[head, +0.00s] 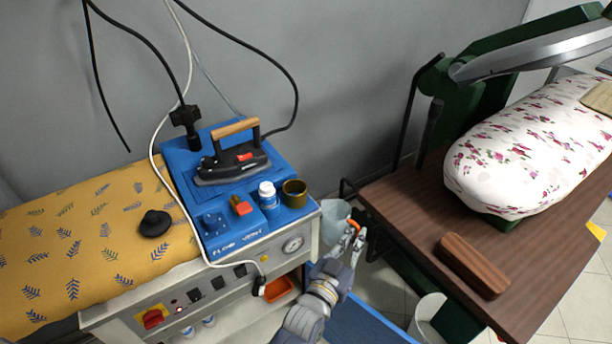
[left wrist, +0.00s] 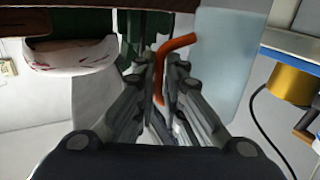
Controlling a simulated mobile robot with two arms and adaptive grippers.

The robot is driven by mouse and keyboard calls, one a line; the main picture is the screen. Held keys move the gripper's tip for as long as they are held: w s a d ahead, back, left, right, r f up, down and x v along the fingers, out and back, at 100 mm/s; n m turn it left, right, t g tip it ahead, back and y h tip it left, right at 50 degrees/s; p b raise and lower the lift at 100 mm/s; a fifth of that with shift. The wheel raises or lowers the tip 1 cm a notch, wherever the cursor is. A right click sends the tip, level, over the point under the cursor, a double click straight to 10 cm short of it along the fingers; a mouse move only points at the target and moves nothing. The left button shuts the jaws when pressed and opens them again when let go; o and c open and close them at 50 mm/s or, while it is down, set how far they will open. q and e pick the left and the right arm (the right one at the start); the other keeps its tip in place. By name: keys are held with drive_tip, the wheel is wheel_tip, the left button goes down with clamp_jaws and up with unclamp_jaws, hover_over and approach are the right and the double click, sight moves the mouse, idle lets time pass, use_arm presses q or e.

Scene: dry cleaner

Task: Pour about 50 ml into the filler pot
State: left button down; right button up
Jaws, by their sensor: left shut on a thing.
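The brass-coloured pot (head: 295,193), which looks like the filler pot, stands upright on the front right corner of the blue boiler top. It also shows in the left wrist view (left wrist: 296,82). My left gripper (head: 354,240) is shut on the orange handle of a pale translucent jug (head: 333,220). In the left wrist view, the handle lies between the fingers (left wrist: 163,85) and the jug body (left wrist: 228,70) is beside them. The jug is held off the unit's right edge, apart from the pot, and looks roughly upright. Its contents cannot be made out. My right gripper is out of view.
A white-capped bottle (head: 268,195) stands left of the pot, and an iron (head: 232,163) rests behind them. Cables hang over the blue top (head: 170,155). To the right, a brown table (head: 410,210) holds a wooden block (head: 472,265) and a floral pressing board (head: 530,150).

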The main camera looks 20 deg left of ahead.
sight(347, 220)
use_arm(q)
drive_tip(key=shift+w+r, duration=0.15)
drive_tip(key=shift+w, duration=0.05)
drive_tip(key=shift+s+r, duration=0.2)
drive_tip(key=shift+r, duration=0.1)
drive_tip(key=r+n+p, duration=0.1)
drive_tip(key=w+a+r+n+p, duration=0.1)
drive_tip(key=a+r+n+p, duration=0.1)
drive_tip(key=r+p, duration=0.1)
drive_tip(key=shift+w+a+r+n+g, duration=0.1)
drive_tip(key=shift+w+a+n+g, duration=0.05)
drive_tip(key=shift+a+n+g, duration=0.15)
drive_tip(key=w+a+r+n+g+h+p, duration=0.1)
drive_tip(key=w+a+r+n+p, duration=0.1)
drive_tip(key=a+r+n+p, duration=0.2)
drive_tip(key=shift+w+a+r+n+g, duration=0.3)
drive_tip(key=shift+a+r+n, duration=0.3)
drive_tip(key=shift+r+n, duration=0.95)
